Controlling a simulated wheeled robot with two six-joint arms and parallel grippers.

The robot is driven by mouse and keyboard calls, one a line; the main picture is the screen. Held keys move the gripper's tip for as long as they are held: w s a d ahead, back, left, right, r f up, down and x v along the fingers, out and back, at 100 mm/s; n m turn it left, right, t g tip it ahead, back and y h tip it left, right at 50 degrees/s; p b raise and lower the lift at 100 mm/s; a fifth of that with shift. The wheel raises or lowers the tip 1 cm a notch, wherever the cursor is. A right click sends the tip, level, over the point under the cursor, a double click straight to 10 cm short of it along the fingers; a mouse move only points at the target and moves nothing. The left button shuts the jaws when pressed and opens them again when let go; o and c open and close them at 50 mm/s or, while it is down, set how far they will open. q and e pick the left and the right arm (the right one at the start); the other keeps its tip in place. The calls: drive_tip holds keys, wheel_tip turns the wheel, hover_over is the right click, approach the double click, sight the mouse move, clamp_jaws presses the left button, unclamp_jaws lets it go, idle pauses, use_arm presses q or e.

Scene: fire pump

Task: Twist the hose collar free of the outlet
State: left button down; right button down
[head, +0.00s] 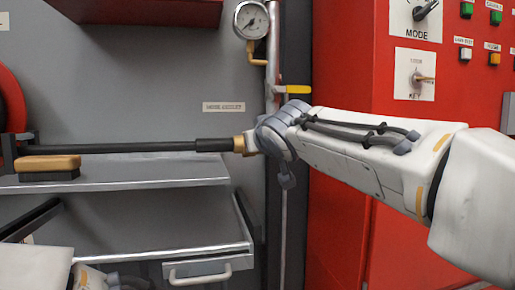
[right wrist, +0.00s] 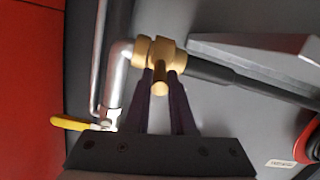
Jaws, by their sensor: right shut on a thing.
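The brass hose collar (right wrist: 166,52) sits at the end of the black hose, against the silver outlet elbow (right wrist: 119,62) in the right wrist view. A brass lug sticks out from the collar. My right gripper (right wrist: 161,74) has its two dark fingers on either side of this lug, shut on it. In the head view a little of the brass collar (head: 240,144) shows left of my right wrist, which hides the outlet. The black hose (head: 140,147) runs level to the left. Part of my left arm shows at the bottom left; its gripper is not visible.
A grey shelf (head: 130,176) lies below the hose, with a tan-topped block (head: 48,164) on it. A drawer (head: 205,268) is underneath. A pipe with a gauge (head: 251,19) and a yellow valve handle (head: 298,89) rises behind my wrist. A red control panel (head: 345,60) stands right.

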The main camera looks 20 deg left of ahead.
drive_tip(key=shift+w+f, duration=0.1)
drive_tip(key=c, duration=0.8)
unclamp_jaws()
drive_tip(key=shift+o, duration=0.2)
drive_tip(key=shift+d, duration=0.1)
drive_tip(key=v, duration=1)
drive_tip(key=shift+b, duration=0.45)
drive_tip(key=shift+d, duration=0.1)
